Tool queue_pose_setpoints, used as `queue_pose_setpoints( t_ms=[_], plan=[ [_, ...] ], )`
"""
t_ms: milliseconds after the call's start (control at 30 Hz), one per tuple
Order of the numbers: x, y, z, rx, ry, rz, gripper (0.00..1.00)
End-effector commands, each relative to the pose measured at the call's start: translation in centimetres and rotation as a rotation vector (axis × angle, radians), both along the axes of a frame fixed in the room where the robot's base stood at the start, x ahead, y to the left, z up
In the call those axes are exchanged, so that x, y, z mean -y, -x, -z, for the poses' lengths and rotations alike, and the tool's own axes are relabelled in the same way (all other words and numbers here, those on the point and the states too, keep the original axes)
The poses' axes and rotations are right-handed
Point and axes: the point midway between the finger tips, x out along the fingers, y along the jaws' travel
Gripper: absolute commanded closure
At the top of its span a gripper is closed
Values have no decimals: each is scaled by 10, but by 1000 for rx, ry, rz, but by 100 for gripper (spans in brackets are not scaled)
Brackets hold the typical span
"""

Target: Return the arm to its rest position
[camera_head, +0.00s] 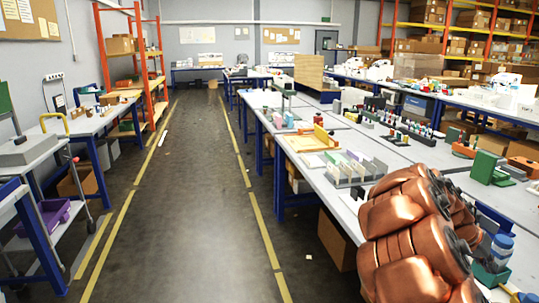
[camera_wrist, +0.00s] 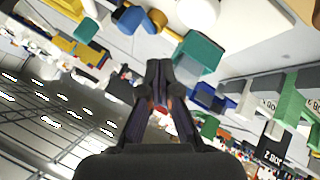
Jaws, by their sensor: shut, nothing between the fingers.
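My gripper (camera_wrist: 159,68) is in the middle of the wrist view. Its dark fingers are together, with nothing seen between them. The wrist view is tilted, and the gripper appears in front of bench items, apart from them as far as I can tell. In the head view my copper-coloured arm is folded at the lower right, over the near end of the long bench (camera_head: 330,193). My gripper cannot be made out there. A pen plotter cannot be clearly told in either view.
Green blocks (camera_head: 487,167) and a blue-capped bottle (camera_head: 499,246) stand near my arm. A yellow-edged wooden tray (camera_head: 306,141) and grey upright holders (camera_head: 345,171) are farther along the bench. A clear aisle (camera_head: 190,190) runs left of it. Orange shelving (camera_head: 152,75) stands beyond.

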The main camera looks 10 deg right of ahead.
Motion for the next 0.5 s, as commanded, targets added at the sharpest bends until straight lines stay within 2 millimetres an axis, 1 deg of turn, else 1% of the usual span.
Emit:
queue_pose_setpoints(
  t_ms=[33, 67, 167, 200, 267, 300, 367, 500],
  plan=[
    [-12, 0, -12, 4, -8, -9, 100],
    [-21, 0, -18, 5, -18, -13, 100],
    [-55, 8, -34, 1, -67, -30, 100],
    [-70, 11, -40, -1, -90, -42, 100],
    [-93, 15, -47, -2, -126, -65, 100],
    [-109, 19, -52, -4, -151, -80, 100],
    [-132, 24, -56, -9, -194, -106, 100],
    [-190, 38, -62, -25, -299, -187, 100]
  ],
)
